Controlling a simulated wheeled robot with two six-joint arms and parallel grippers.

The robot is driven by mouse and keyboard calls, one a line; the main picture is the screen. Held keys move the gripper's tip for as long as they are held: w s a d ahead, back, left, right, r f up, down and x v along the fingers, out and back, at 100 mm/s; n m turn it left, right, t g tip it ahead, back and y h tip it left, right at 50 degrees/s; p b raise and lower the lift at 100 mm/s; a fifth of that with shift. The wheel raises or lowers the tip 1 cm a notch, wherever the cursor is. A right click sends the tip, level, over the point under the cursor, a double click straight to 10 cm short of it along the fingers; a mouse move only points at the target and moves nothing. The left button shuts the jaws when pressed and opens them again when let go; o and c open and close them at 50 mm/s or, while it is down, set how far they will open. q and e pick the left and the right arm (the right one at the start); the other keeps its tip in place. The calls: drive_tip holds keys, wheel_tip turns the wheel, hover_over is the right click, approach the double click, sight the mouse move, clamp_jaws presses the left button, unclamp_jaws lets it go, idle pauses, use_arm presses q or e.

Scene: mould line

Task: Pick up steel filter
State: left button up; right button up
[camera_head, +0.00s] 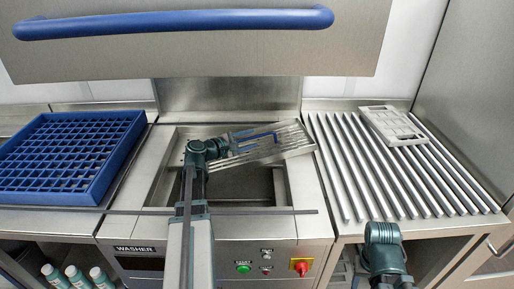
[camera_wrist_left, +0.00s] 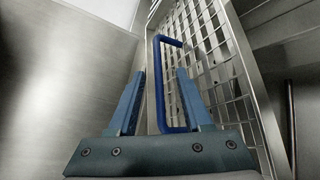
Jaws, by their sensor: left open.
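The steel filter (camera_head: 290,143) is a metal grid tray with a blue handle (camera_head: 262,136). It lies tilted across the washer's open basin, near its back right corner. My left gripper (camera_head: 240,137) is over the filter at the handle. In the left wrist view the grid of the filter (camera_wrist_left: 215,50) fills the upper right, and the blue handle's long bar (camera_wrist_left: 159,85) stands between the two open blue fingers (camera_wrist_left: 161,100). Whether a finger touches the handle I cannot tell. My right arm shows at the lower right, but its fingers are not visible.
A blue rack (camera_head: 100,201) stands on the left counter. The washer hood with its blue bar (camera_head: 175,22) is overhead. On the right, a roller table (camera_head: 335,175) carries a pale slotted tray (camera_head: 392,126). Several bottles (camera_head: 75,277) stand below left.

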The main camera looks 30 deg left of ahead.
sight(256, 137)
use_arm(q)
drive_tip(key=x, duration=0.2)
drive_tip(key=b+x, duration=0.1)
drive_tip(key=x, duration=0.1)
drive_tip(key=shift+a+f, duration=0.15)
drive_tip(key=shift+a, duration=0.2)
drive_tip(key=shift+w+d, duration=0.2)
drive_tip(key=shift+w, duration=0.3)
drive_tip(key=shift+s, duration=0.1)
drive_tip(key=shift+c, duration=0.2)
clamp_jaws()
